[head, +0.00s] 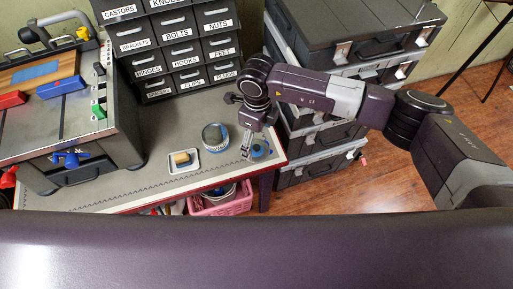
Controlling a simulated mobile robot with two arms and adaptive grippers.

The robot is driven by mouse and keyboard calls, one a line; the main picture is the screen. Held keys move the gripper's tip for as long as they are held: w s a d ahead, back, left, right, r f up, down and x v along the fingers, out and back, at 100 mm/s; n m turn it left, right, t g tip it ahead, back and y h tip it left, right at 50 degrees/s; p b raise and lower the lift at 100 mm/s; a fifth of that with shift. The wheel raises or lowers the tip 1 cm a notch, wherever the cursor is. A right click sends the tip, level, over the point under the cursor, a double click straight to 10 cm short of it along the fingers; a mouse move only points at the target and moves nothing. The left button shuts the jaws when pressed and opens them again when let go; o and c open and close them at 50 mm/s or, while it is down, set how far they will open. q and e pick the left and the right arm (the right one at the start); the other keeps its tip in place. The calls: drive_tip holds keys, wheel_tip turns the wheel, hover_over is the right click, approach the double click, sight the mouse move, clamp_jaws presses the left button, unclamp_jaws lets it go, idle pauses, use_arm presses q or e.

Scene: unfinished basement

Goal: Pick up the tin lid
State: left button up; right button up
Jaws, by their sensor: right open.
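A flat round blue piece (262,149), which looks like the tin lid, lies on the workbench (150,188) near its right end. My right gripper (247,153) points down just left of it, its fingers overlapping its left edge in the head view. The gripper is open and holds nothing; I cannot tell whether it touches the lid. A round tin (215,138) with a pale blue top stands on the bench to the left of the gripper. My left gripper is not in view.
A small white tray (183,172) with a yellowish block sits left of the tin. A labelled drawer cabinet (173,84) stands behind, and a grey machine (95,150) fills the left. Stacked dark cases (310,158) stand to the right. A pink basket (222,207) is below the bench edge.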

sight(257, 147)
drive_tip(key=f+p, duration=0.1)
drive_tip(key=f, duration=0.1)
drive_tip(key=f+p, duration=0.1)
drive_tip(key=f, duration=0.2)
drive_tip(key=shift+w+a, duration=0.1)
drive_tip(key=shift+a, duration=0.1)
drive_tip(key=shift+f, duration=0.35)
clamp_jaws()
